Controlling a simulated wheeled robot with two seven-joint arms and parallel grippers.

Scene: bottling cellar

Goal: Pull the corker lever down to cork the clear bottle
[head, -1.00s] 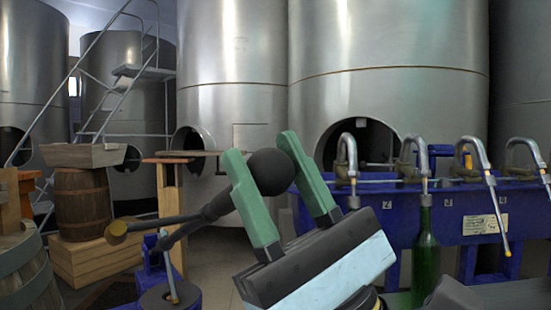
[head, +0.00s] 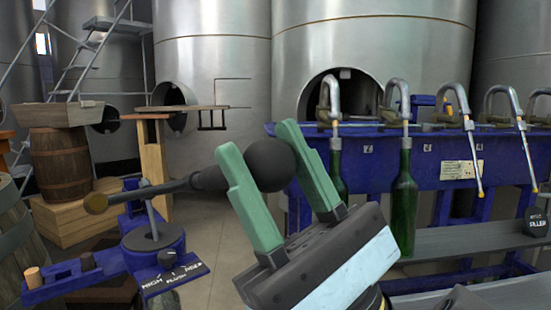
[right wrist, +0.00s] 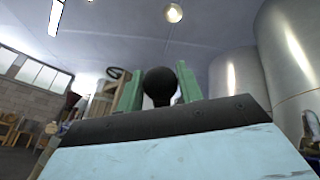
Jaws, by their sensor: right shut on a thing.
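My right gripper (head: 283,165) is shut on the black ball knob (head: 268,163) of the corker lever, with a green finger on each side of it. The lever (head: 165,189) runs left from the knob, sloping slightly down to a brass-coloured end. The blue corker (head: 150,250) stands below the lever at lower left, with a label plate on its front. In the right wrist view the knob (right wrist: 159,84) sits between the fingers. I cannot make out the clear bottle. My left gripper is not in view.
A blue filler stand (head: 400,165) with several curved spouts is at right. Green bottles, one of them (head: 403,205) near the middle, stand under spouts. A grey bench (head: 470,243) lies in front. A barrel (head: 62,170) with a wooden box on top stands at left; steel tanks fill the back.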

